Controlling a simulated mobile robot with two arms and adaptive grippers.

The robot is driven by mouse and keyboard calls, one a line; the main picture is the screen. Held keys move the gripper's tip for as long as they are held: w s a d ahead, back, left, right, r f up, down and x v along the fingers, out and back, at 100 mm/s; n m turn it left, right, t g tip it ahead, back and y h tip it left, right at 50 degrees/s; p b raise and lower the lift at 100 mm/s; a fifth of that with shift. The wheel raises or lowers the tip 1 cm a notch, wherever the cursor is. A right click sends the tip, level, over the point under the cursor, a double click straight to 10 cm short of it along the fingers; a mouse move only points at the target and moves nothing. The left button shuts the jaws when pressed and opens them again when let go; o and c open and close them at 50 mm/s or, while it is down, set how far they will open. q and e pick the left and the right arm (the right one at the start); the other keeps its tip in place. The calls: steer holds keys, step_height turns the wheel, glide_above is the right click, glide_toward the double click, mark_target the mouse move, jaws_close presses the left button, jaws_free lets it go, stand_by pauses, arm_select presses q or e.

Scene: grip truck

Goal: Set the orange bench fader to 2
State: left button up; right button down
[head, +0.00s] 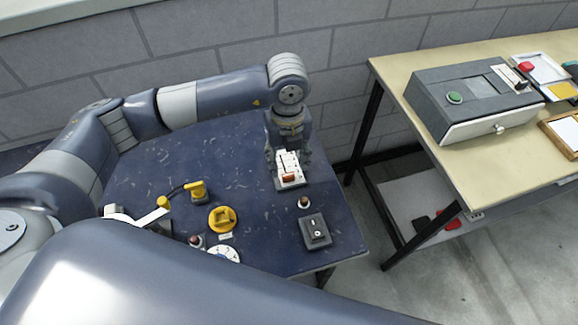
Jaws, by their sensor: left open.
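The orange fader knob (289,177) sits near the front end of a white fader plate (293,184) on the blue bench. The plate carries dark markings too small to read, so I cannot tell the setting. My left gripper (287,158) points down over the plate, just behind the orange knob. It is open, and its fingers and wrist cover the back part of the plate. I cannot tell whether a finger touches the knob. My right gripper is not in the head view.
On the blue bench (140,170) stand a yellow knob (222,219), a yellow handle with a cable (197,190), a white dial (222,255) and a black switch box (315,232). A pale table (450,60) at the right holds a grey box (470,95). A brick wall is behind.

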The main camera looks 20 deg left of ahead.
mark_target(288, 174)
arm_select(q)
step_height(288, 174, down, 3)
steer(key=shift+w+f, duration=0.1)
steer(key=shift+f, duration=0.1)
step_height(288, 174, down, 2)
steer(key=shift+w+f+p, duration=0.1)
steer(key=shift+f+p, duration=0.15)
steer(key=shift+p, duration=0.2)
steer(key=shift+f, duration=0.15)
steer(key=shift+c, duration=0.8)
steer(key=c, duration=0.9)
jaws_close()
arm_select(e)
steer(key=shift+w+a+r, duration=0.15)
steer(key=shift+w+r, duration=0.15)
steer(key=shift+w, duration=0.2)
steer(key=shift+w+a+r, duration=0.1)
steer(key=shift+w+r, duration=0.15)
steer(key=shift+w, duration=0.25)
